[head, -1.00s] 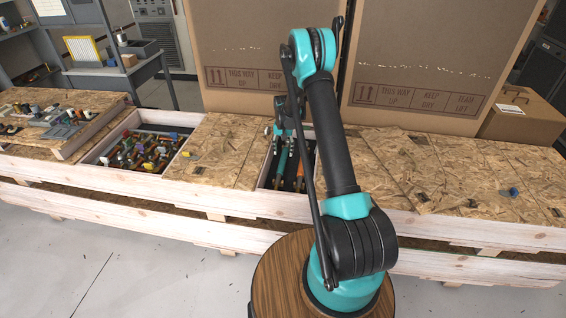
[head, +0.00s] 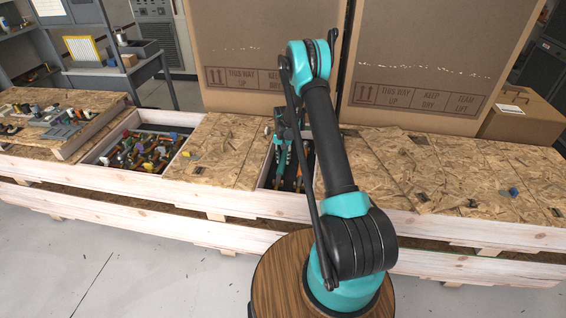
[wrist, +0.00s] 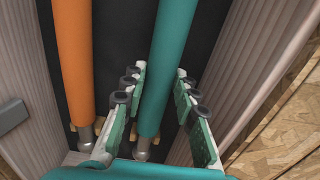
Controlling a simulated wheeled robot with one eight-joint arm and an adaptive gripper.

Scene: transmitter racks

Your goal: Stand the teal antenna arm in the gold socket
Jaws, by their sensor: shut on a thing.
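The teal antenna arm (wrist: 172,45) is a smooth rod with a metal end. It lies in a narrow dark-floored bay of the wooden crate. My gripper (wrist: 160,88) is down in the bay, one green-padded finger on each side of the teal rod, and it is shut on it. In the head view my gripper (head: 282,138) is partly hidden by my arm. An orange rod (wrist: 76,55) lies alongside to the left, apart from the fingers; it also shows in the head view (head: 307,160). I cannot make out the gold socket in either view.
Pale wooden walls (wrist: 245,75) bound the bay closely on both sides. An open bin (head: 185,160) of mixed coloured parts is at the left. Chipboard lids (head: 225,150) cover other sections. Tall cardboard boxes (head: 250,60) stand behind.

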